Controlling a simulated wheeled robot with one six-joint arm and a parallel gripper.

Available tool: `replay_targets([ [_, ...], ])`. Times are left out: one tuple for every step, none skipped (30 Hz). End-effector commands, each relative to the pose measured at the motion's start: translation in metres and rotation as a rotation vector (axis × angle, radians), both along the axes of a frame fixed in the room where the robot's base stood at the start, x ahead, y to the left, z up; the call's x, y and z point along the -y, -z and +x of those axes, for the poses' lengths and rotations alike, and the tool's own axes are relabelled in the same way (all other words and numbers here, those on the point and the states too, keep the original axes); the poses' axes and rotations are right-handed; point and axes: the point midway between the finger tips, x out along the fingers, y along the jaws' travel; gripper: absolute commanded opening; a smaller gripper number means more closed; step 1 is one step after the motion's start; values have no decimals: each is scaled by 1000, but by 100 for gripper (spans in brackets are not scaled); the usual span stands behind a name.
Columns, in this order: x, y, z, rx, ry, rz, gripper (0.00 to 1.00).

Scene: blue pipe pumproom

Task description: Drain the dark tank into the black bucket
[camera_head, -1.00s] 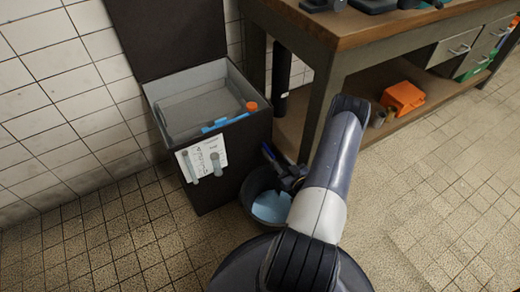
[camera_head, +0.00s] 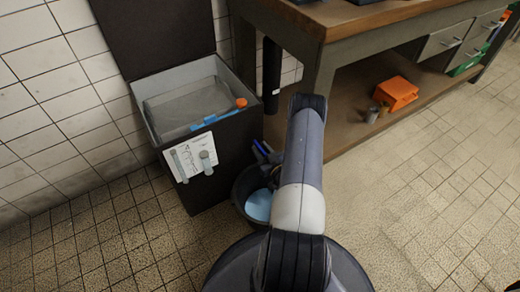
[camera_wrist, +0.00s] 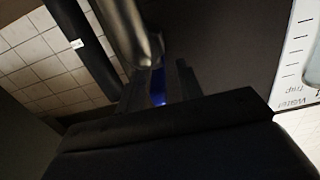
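The dark tank (camera_head: 228,150) stands against the tiled wall with its lid raised. Its inside is grey, and a blue bar with an orange cap lies along its right rim. The black bucket (camera_head: 241,185) stands on the floor at the tank's right side, with light blue liquid in it, partly hidden by my arm. Blue parts show above the bucket, beside the tank. My gripper (camera_wrist: 163,80) is low beside the tank's side, mostly hidden in the head view. In the wrist view something blue shows between its dark fingers, and a metallic rounded part is just beyond; the grip itself is unclear.
A wooden workbench (camera_head: 345,22) stands right of the tank, with a black upright pipe (camera_head: 272,75) near its leg. An orange crate (camera_head: 397,93) and small cans (camera_head: 373,114) are on its lower shelf. The tiled floor at the right is clear.

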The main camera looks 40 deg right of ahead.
Motion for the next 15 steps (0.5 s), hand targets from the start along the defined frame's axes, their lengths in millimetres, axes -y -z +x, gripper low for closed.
replay_targets([
  [0, 0, 5, 1, -1, -1, 35],
  [0, 0, 7, 1, 0, 0, 35],
  [0, 0, 8, 1, 0, 1, 35],
  [1, 0, 10, 0, 0, 1, 35],
  [1, 0, 10, 0, 0, 1, 35],
  [1, 0, 11, 0, 1, 1, 35],
  [1, 0, 11, 0, 1, 1, 35],
  [1, 0, 11, 0, 1, 1, 35],
  [1, 0, 11, 0, 1, 1, 35],
  [1, 0, 11, 0, 1, 1, 35],
  [1, 0, 11, 0, 1, 1, 35],
  [1, 0, 11, 0, 1, 1, 35],
  [1, 0, 11, 0, 1, 1, 33],
  [1, 0, 11, 0, 1, 1, 30],
  [1, 0, 11, 0, 1, 1, 27],
])
